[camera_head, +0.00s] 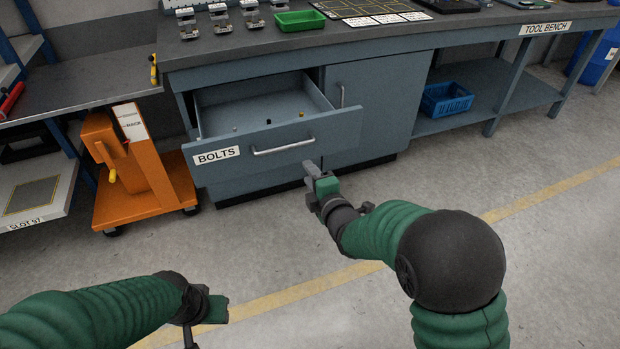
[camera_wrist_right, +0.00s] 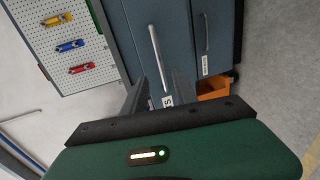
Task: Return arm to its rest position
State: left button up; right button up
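My right gripper (camera_head: 311,168) is in front of the open drawer (camera_head: 275,135) labelled BOLTS, just below and right of its silver handle (camera_head: 283,147). In the right wrist view the two fingers of the right gripper (camera_wrist_right: 160,90) stand apart with nothing between them. The drawer handle (camera_wrist_right: 158,58) shows beyond the fingertips, apart from them. My left gripper (camera_head: 215,308) is low in the head view over the floor, away from the furniture; its fingers are not clear. The drawer is pulled out and holds a few small pieces.
The tool bench (camera_head: 370,38) carries a green tray (camera_head: 300,20) and several metal fixtures. An orange cart (camera_head: 150,180) stands left of the drawer. A blue crate (camera_head: 446,99) sits on the lower shelf. The floor in front, crossed by a yellow line, is clear.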

jog(key=shift+w+f, duration=0.1)
jog(key=shift+f, duration=0.05)
jog(key=shift+a, duration=0.1)
jog(key=s+d+f+m+g+h, duration=0.4)
jog(key=s+d+f+m+g, duration=0.3)
jog(key=s+d+m, duration=0.6)
jog(key=s+d+f+m+g+h, duration=0.1)
jog(key=s+d+f+m+g, duration=0.2)
jog(key=s, duration=0.6)
jog(key=s+d+f+m+g, duration=0.1)
jog(key=s+m+g, duration=0.1)
jog(key=s+m, duration=0.5)
notch_tip(320, 180, up, 35)
jog(key=s+n+p, duration=0.1)
jog(key=p, duration=3.4)
